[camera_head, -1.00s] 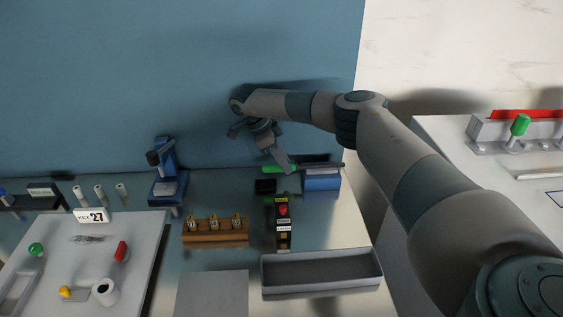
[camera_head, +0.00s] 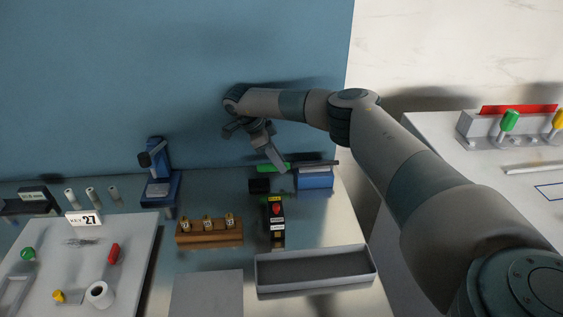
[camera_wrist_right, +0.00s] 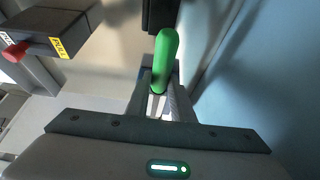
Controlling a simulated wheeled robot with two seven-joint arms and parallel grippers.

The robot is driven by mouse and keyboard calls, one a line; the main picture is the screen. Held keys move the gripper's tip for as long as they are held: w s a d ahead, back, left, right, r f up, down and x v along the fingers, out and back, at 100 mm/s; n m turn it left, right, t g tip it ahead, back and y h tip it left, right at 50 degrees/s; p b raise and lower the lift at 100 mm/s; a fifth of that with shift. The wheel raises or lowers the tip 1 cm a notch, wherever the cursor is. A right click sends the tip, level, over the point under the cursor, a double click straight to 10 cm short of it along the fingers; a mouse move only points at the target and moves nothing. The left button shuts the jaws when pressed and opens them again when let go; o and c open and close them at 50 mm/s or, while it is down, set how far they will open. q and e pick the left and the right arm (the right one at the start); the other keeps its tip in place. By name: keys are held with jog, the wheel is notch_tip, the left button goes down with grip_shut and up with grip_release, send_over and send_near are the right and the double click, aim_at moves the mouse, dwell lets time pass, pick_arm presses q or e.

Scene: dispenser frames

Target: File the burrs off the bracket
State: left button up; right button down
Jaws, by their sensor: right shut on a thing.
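A file with a green handle (camera_head: 273,167) lies at the back of the bench, its dark bar reaching over a blue block (camera_head: 316,179). My right gripper (camera_head: 278,163) is down at the handle in the head view and shut on it. In the right wrist view the green handle (camera_wrist_right: 166,58) stands out between the fingers (camera_wrist_right: 157,103); its contact with the fingers is partly hidden. I cannot pick out a bracket in these views. My left gripper is out of view.
A wooden rack (camera_head: 209,236), a grey open tray (camera_head: 315,282) and a blue press-like stand (camera_head: 160,180) are nearby. A blue wall (camera_head: 130,70) rises close behind.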

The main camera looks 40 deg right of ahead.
aim_at(268, 164)
jog(key=shift+w+a, duration=0.45)
jog(key=shift+a, duration=0.3)
jog(key=shift+w+a+b, duration=0.3)
jog(key=shift+a+b, duration=0.15)
jog(key=shift+a, duration=0.1)
jog(key=shift+w+a+b, duration=0.3)
jog(key=shift+a+b, duration=0.1)
jog(key=shift+a, duration=0.15)
jog(key=shift+s+d, duration=0.1)
jog(key=shift+d, duration=0.05)
jog(key=shift+s+d+p, duration=0.4)
jog(key=shift+d+p, duration=0.1)
jog(key=shift+d, duration=0.3)
jog(key=shift+s+d, duration=0.1)
jog(key=shift+d, duration=0.1)
jog(key=shift+d, duration=0.1)
jog(key=shift+s+d+p, duration=0.5)
jog(key=shift+s+d, duration=0.15)
jog(key=shift+d, duration=0.35)
